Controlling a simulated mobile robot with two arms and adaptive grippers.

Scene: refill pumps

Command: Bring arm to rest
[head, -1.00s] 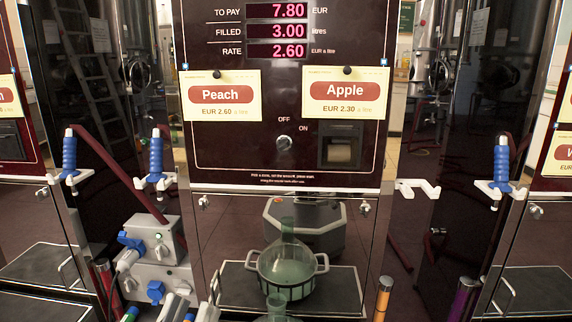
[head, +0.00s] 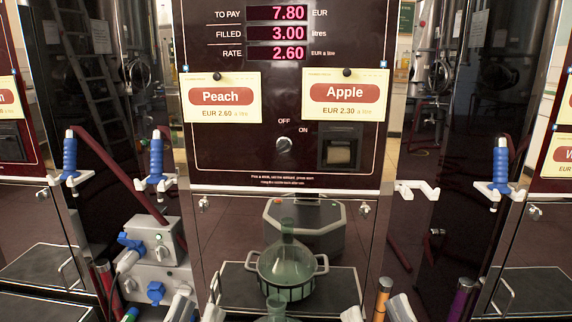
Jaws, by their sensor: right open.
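My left gripper (head: 198,309) shows only its pale fingertips at the bottom edge, left of centre. They are apart with nothing seen between them. My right gripper (head: 376,312) shows two pale fingertips at the bottom edge, right of centre. It is open and looks empty. The rest of both arms is outside the view. A greenish glass flask (head: 287,264) stands upright in a handled holder between the two grippers, higher in the picture. Another glass neck (head: 277,302) rises below it, cut off by the bottom edge. Neither gripper touches the glass.
The pump panel (head: 230,150) shows 7.80, 3.00 and 2.60, with a knob (head: 284,144). Blue-handled nozzles hang at left (head: 156,157) and right (head: 500,165). A white bracket (head: 415,188) is empty. A grey box (head: 156,250) and an orange-topped post (head: 383,296) flank the middle.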

